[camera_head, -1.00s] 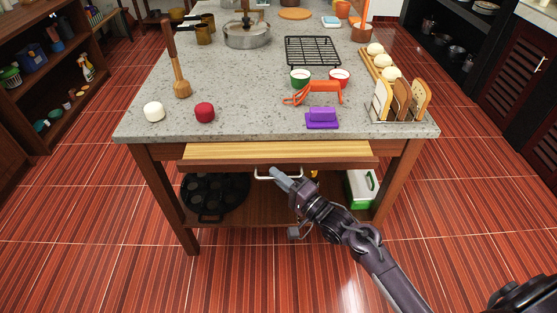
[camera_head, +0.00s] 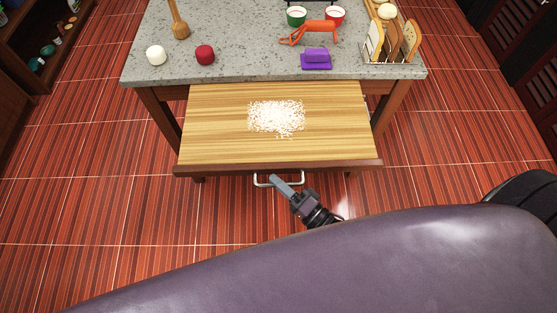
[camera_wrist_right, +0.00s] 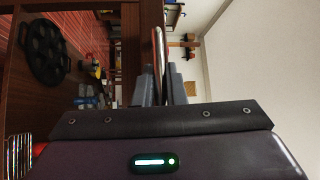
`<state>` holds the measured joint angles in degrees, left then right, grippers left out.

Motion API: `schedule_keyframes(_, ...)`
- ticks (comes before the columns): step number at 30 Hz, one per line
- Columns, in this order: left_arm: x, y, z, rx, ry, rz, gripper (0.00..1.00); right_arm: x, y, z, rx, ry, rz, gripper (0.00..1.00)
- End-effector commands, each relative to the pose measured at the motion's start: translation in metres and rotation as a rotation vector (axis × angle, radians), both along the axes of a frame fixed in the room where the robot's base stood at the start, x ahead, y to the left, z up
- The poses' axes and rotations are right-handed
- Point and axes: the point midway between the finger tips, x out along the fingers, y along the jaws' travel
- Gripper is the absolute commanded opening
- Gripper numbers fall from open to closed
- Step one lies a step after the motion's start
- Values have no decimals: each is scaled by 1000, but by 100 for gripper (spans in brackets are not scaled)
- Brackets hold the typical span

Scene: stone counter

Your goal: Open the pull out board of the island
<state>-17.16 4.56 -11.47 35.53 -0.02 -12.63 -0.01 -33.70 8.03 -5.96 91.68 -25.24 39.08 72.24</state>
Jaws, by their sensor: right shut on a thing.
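The pull-out board (camera_head: 220,135) is extended well out from under the stone counter of the island (camera_head: 240,50). Its light wood top shows, with a patch of white grains (camera_head: 276,118) on it. A silver handle (camera_head: 263,183) is fixed to its dark front edge. My right gripper (camera_head: 279,180) is at this handle, shut on it. In the right wrist view the two gripper fingers (camera_wrist_right: 162,88) are on either side of the handle bar (camera_wrist_right: 158,50). My left gripper is in neither view.
A purple part of my own body fills the bottom of the head view. Red tiled floor (camera_head: 80,170) is open on the left.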

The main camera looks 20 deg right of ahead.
Motion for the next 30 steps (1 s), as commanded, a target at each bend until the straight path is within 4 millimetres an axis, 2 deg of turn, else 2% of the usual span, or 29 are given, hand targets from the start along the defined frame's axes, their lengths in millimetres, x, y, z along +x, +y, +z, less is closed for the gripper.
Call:
schedule_keyframes(5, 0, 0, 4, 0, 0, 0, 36, -10, 3, 0, -1, 1, 1, 0)
schedule_keyframes(15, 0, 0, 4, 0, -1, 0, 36, -10, 3, -1, 0, 1, 1, 0)
schedule_keyframes(16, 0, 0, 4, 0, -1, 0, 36, -10, 3, -1, 0, 1, 1, 13)
schedule_keyframes(20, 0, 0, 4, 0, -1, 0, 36, -10, 3, -1, -1, 1, 1, 30)
schedule_keyframes(30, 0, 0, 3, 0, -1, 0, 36, -12, 1, -1, -1, 1, 1, 32)
